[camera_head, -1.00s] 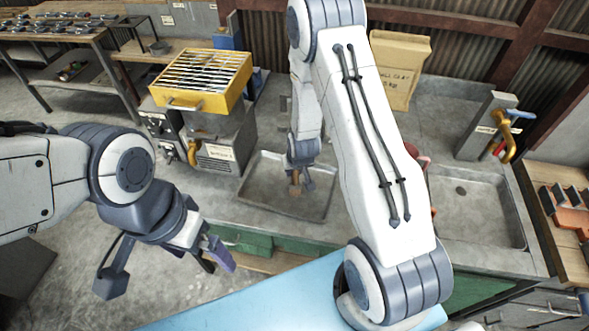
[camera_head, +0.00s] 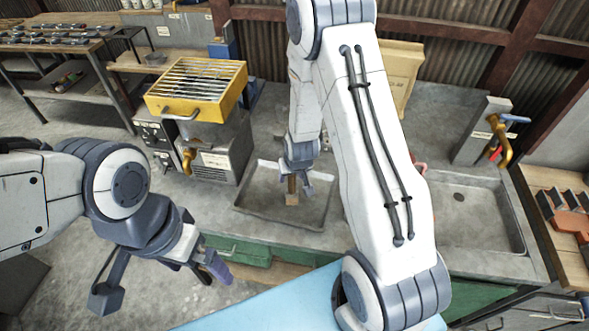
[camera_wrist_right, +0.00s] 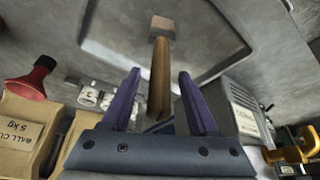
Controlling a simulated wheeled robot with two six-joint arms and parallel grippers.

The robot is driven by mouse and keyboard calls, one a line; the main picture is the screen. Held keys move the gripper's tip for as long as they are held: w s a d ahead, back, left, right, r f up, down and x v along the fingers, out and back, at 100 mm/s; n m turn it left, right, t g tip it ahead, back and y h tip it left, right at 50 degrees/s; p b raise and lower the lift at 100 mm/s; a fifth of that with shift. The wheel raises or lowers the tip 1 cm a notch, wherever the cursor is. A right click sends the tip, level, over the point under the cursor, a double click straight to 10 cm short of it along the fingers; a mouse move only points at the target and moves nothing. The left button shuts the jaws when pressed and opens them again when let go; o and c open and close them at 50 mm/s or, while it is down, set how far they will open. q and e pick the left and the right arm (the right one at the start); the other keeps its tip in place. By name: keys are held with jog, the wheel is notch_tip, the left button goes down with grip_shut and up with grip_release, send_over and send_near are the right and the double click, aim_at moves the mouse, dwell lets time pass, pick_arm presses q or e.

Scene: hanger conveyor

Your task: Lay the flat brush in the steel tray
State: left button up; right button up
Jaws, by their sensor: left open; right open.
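The flat brush (camera_head: 292,188) has a wooden handle and a pale, blocky head. It stands roughly upright between the fingers of my right gripper (camera_head: 294,191), head down over the steel tray. In the right wrist view the brush (camera_wrist_right: 160,80) lies between the two purple fingers, which are open with gaps on both sides of the handle. Whether the head touches the tray floor I cannot tell. The shallow grey steel tray (camera_head: 262,213) is on the counter, partly hidden by my right arm. My left gripper (camera_head: 212,271) is open and empty in front of the counter.
A yellow grill box (camera_head: 235,95) on a grey machine stands left of the tray. A sink (camera_head: 478,215) and a post with a brass tap (camera_head: 503,150) are at right.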

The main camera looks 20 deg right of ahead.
jog(key=v, duration=0.8)
jog(key=s+a+r+n+g+y, duration=0.1)
jog(key=s+a+r+n, duration=0.1)
jog(key=s+a+r, duration=0.4)
jog(key=s+a+r+n+g+y, duration=0.1)
jog(key=s+a+r+n, duration=0.2)
jog(key=a, duration=0.5)
jog(key=s+a+r+n+g, duration=0.1)
jog(key=s+r+n, duration=0.1)
jog(key=s, duration=0.5)
jog(key=s+a+r+n+g, duration=0.1)
jog(key=s+r+n, duration=0.1)
jog(key=s, duration=0.5)
jog(key=shift+s+a+r+g, duration=0.3)
jog(key=shift+a+r, duration=0.1)
jog(key=shift+r, duration=0.15)
